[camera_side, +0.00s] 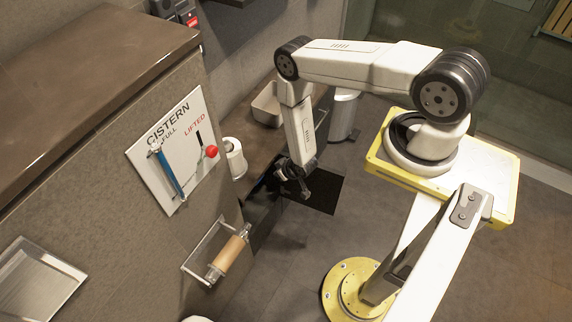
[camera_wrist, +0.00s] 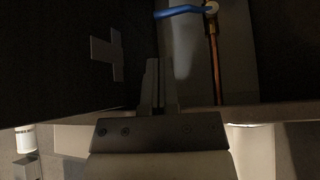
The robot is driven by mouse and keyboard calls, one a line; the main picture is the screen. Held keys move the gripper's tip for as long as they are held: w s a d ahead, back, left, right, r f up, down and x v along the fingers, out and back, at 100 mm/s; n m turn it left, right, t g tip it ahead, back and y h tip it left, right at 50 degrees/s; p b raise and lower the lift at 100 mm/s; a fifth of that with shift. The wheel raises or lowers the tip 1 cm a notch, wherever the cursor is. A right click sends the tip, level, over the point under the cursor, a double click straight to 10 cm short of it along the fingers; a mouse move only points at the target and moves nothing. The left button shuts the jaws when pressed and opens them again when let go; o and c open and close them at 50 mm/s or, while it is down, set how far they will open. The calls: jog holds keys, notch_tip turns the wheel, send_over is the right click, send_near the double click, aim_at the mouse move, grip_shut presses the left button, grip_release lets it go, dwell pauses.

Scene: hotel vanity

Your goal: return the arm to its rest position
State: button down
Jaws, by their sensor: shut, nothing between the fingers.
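My gripper (camera_side: 294,188) hangs from the arm's forearm link in the side view, pointing down over the dark area beside the vanity. It is shut and empty. In the wrist view its fingers (camera_wrist: 155,85) show as a narrow dark pair pressed together. The gripper touches nothing that I can make out. My arm is bent, with its upper link reaching left from the yellow-edged base.
A white board reading CISTERN (camera_side: 180,150), with a blue handle (camera_side: 167,172) and a red knob (camera_side: 211,151), is on the left wall. A roll holder (camera_side: 228,256) sits below it. A blue lever (camera_wrist: 180,11) and copper pipe (camera_wrist: 215,65) show in the wrist view. The floor (camera_side: 300,250) looks clear.

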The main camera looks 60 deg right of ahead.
jog(key=w+a+r+g+y, duration=0.1)
jog(key=w+a+r+g, duration=0.1)
jog(key=r, duration=1.2)
jog(key=w+a+r+g, duration=0.2)
jog(key=r, duration=1.3)
jog(key=s+a+r+n, duration=0.1)
jog(key=s+a+r, duration=0.1)
jog(key=s+r, duration=0.3)
jog(key=s+a+r+n, duration=0.1)
jog(key=s+r, duration=0.5)
jog(key=r, duration=0.6)
jog(key=shift+a+g, duration=0.3)
jog(key=shift+a, duration=0.05)
